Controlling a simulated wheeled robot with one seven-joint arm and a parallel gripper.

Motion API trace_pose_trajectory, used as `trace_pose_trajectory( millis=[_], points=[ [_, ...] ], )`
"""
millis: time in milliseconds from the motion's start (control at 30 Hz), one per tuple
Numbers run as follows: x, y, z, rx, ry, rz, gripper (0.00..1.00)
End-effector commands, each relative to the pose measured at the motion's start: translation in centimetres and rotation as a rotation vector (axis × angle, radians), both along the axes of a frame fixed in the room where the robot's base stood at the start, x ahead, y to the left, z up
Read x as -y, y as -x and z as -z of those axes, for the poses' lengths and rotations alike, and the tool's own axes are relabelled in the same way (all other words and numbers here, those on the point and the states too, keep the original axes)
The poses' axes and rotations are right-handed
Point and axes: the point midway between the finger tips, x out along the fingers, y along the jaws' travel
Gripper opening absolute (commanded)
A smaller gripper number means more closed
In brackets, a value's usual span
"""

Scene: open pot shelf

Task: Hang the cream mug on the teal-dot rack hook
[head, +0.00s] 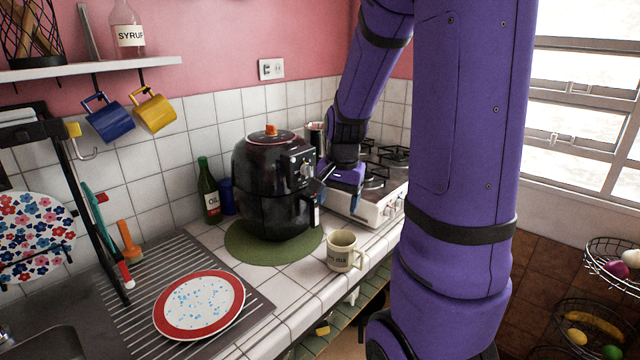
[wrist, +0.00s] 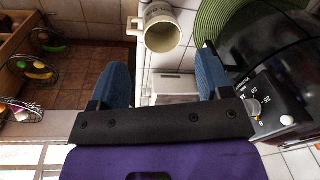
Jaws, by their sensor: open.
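The cream mug (head: 345,250) stands upright on the white tiled counter, near its front edge, with dark lettering on its side and its handle to the right. It also shows in the wrist view (wrist: 162,30), beyond my fingertips, mouth visible. My gripper (wrist: 164,75) is open, with nothing between its blue fingers. In the head view it is partly hidden beside the black air fryer, above and behind the mug. I cannot clearly make out a teal dot on any hook.
The black air fryer (head: 275,190) on a green round mat (head: 245,248) is close to my gripper. A blue mug (head: 112,122) and a yellow mug (head: 155,112) hang under the shelf (head: 100,67). A red-rimmed plate (head: 200,305) lies on the drainer. The stove (head: 380,205) is behind.

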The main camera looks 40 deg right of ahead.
Motion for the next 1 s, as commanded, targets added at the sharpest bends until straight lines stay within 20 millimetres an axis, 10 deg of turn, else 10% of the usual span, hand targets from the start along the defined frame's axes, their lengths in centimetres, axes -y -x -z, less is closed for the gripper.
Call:
trace_pose_trajectory(
  millis=[500,1000],
  points=[
    [-13.9,5.6,-12.1,0.195,0.155,-0.688,0.72],
    [-19.5,12.9,-15.9,0.300,0.299,-1.097,0.72]
  ],
)
